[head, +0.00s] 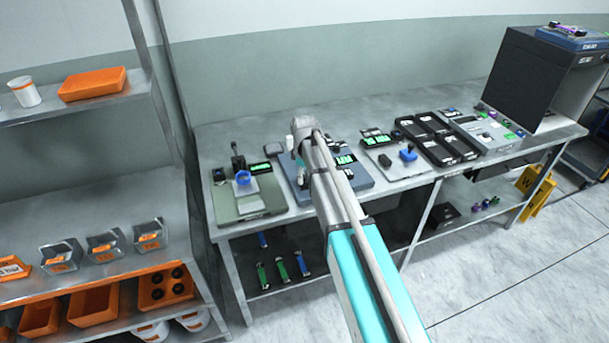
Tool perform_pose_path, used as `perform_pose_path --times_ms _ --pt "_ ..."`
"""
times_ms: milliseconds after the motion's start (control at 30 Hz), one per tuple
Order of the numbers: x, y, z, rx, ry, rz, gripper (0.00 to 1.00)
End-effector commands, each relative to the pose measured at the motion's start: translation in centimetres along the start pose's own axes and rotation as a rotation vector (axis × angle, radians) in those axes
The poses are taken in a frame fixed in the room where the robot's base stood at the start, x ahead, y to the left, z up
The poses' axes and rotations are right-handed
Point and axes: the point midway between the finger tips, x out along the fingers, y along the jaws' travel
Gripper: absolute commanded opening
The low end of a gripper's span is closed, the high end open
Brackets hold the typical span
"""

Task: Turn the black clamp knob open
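My arm reaches from the bottom over the long metal bench, its end above the blue-grey device (358,182). My gripper (300,172) is mostly hidden behind my own arm, and whether it is open or shut does not show. Left of it, a grey-green device (226,212) carries a black upright part (237,160) and a blue ring-shaped part (243,178). Right of it, a pale plate carries a blue knob (408,154) and a small black part (384,160). I cannot tell which black part is the clamp knob. My gripper appears apart from both.
The bench (203,147) also holds black trays (437,150) and a dark open-fronted box (525,80) at right. A shelf rack (150,195) with orange bins (95,305) stands at left. A yellow floor sign (537,192) stands at right. The floor in front is clear.

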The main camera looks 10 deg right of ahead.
Motion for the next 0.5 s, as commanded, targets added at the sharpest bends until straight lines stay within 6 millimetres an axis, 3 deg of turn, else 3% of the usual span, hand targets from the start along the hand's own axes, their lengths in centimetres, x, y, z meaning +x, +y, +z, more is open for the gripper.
perform_pose_path --times_ms 500 --pt "-0.01 0.01 -0.03 0.034 0.001 0.000 0.79"
